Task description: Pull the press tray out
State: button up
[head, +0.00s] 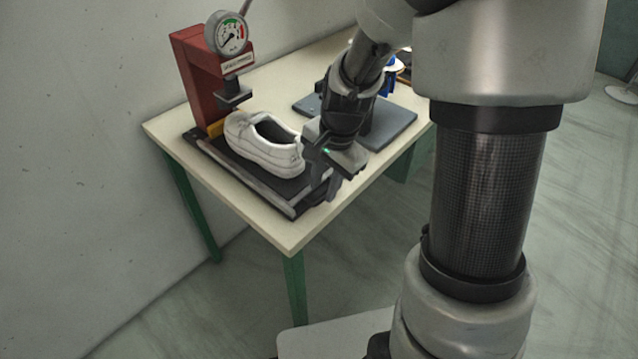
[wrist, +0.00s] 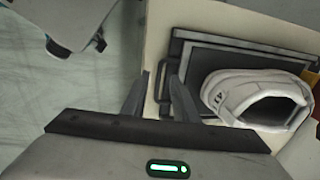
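The press tray (head: 222,168) is a flat dark plate under the red press (head: 200,75) on the cream table. A white shoe (head: 265,145) lies on it. In the wrist view the tray (wrist: 192,60) has a dark bar handle (wrist: 161,80) along its left edge, and the shoe (wrist: 258,97) sits on its right part. My gripper (head: 328,188) is at the tray's near right end. In the wrist view its two fingers (wrist: 157,92) are apart, with the handle seen between them; I cannot tell whether they touch it. My gripper hides part of the handle end in the head view.
The press has a round gauge (head: 227,33) and a dark press head (head: 232,93) above the tray. A grey base plate (head: 395,125) with a blue item (head: 388,82) stands behind my gripper. The table's near corner (head: 290,240) is bare, with open floor beyond it.

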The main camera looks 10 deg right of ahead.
jog(key=shift+w+a+f, duration=0.1)
jog(key=shift+w+f, duration=0.05)
jog(key=shift+f, duration=0.6)
jog(key=shift+w+a+f, duration=0.1)
jog(key=shift+f, duration=0.6)
jog(key=shift+c, duration=0.4)
grip_shut()
